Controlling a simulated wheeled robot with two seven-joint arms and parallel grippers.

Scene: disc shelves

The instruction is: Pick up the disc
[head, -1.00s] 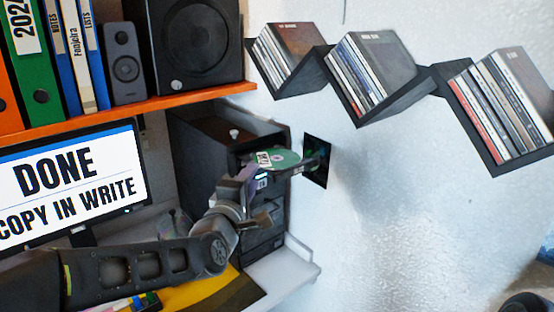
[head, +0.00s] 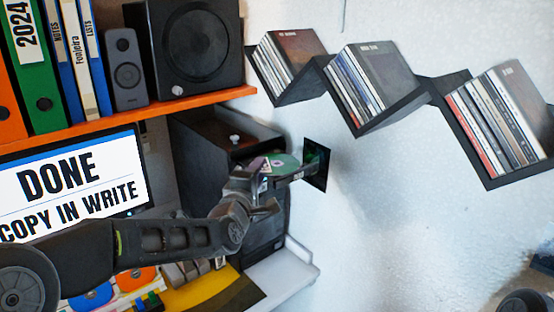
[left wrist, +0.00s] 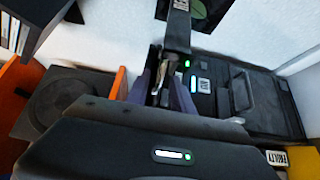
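The green disc (head: 281,164) lies about level at the front of the black computer tower (head: 205,140), beside the dark square on the wall. My left gripper (head: 266,188) is at the disc's near left side, with its fingers apart, one near the disc's edge and the other lower. In the left wrist view, the two dark purplish fingers (left wrist: 162,92) stand apart with a narrow gap. A thin light strip shows in the gap, but I cannot tell if it is the disc's edge.
An orange shelf (head: 150,109) with binders and speakers is above left. Zigzag black shelves (head: 358,122) with disc cases hang on the right wall. A monitor (head: 75,185) reading "DONE" is at left. The wall below the zigzag shelves is clear.

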